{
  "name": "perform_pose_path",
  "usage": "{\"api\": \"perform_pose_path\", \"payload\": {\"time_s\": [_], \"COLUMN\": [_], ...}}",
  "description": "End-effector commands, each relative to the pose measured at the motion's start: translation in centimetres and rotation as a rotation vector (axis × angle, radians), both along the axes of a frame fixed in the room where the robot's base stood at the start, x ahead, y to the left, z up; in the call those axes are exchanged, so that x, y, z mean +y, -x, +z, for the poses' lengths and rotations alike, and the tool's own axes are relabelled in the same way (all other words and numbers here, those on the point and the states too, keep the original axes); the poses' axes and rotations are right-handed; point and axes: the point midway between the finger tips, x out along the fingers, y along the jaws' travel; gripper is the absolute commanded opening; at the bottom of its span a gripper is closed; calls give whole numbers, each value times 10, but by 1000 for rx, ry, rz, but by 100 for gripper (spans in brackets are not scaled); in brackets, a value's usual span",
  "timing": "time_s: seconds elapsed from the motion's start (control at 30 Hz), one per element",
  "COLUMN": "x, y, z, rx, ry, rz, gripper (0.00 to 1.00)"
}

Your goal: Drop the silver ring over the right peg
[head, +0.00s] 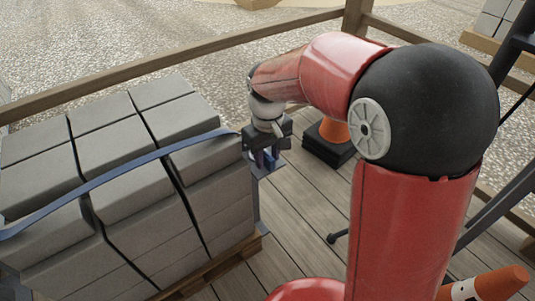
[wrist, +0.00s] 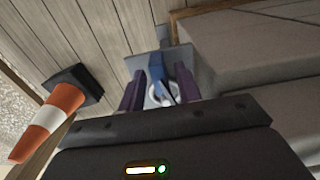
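In the head view, my gripper (head: 266,150) points down beside the right end of the block stack, low over a blue-grey base plate (head: 267,170). In the wrist view, my two dark purple fingers (wrist: 158,85) stand apart on either side of the silver ring (wrist: 152,101). The ring lies in the gap, and I cannot tell whether the fingers press on it. A blue upright peg (wrist: 156,68) rises from the grey plate (wrist: 180,53) between the fingers. My right finger partly covers another bluish part, so I cannot make out which peg the ring is at.
A strapped stack of grey blocks (head: 125,135) on a wooden pallet (head: 215,268) stands close to the left of my gripper. A traffic cone (head: 334,131) with a black base is just behind to the right; another cone (head: 490,284) lies at bottom right. Decking (head: 300,215) is open in front.

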Motion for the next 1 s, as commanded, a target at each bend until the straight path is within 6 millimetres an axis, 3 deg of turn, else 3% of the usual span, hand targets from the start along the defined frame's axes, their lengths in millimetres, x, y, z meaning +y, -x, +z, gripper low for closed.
{"api": "perform_pose_path", "payload": {"time_s": [0.37,0.73,1.0], "x": [0,0,0], "y": [0,-1,0], "z": [5,64,79], "rx": [-1,-3,0], "ry": [-1,-1,0], "rz": [0,0,0], "gripper": [40,40,40]}}
